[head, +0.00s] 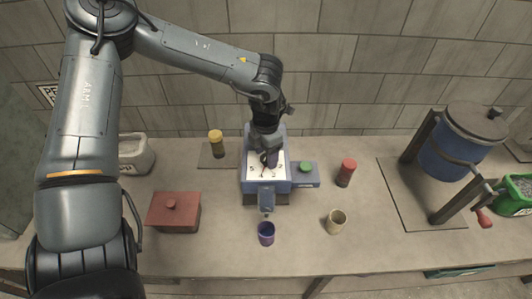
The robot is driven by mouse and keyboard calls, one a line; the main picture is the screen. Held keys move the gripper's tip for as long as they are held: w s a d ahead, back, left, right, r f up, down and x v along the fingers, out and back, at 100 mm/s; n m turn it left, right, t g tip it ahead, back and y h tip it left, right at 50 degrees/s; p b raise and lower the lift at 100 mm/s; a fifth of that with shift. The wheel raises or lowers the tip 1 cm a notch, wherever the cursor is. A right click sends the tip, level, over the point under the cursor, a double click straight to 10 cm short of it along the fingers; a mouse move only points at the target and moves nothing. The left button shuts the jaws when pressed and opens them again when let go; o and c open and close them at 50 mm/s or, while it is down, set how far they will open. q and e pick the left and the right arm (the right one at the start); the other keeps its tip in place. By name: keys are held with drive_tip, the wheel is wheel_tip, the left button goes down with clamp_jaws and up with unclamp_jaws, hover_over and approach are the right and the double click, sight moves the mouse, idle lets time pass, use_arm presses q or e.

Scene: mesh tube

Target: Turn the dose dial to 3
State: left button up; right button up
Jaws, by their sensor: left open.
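The dose dial's white face (256,171) is on the blue dispenser (281,185) at the middle of the table in the head view. Small dark and red marks show on the face, too small to read. My left gripper (268,159) comes down from above over the face, at a dark knob-like part. Its jaws are open, around or just above that part; I cannot tell whether they touch it. The gripper hides the middle of the dial, so its setting cannot be read. My right gripper is not in view.
A purple cup (266,234) stands below the dispenser's spout, and a beige cup (336,221) is to its right. A green button (306,167), red jar (346,172), yellow-topped jar (216,143) and red box (174,213) are nearby. A blue cranked drum (455,150) stands right.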

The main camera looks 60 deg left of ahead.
use_arm(q)
drive_tip(key=shift+c, duration=0.2)
drive_tip(key=c, duration=1)
drive_tip(key=shift+n, duration=0.4)
drive_tip(key=shift+f+n+b, duration=0.1)
drive_tip(key=shift+n+b, duration=0.45)
drive_tip(key=shift+n, duration=0.05)
drive_tip(key=n+b, duration=0.1)
drive_tip(key=n, duration=0.1)
drive_tip(key=shift+n, duration=0.3)
drive_tip(key=n+b, duration=0.1)
drive_tip(key=n, duration=0.4)
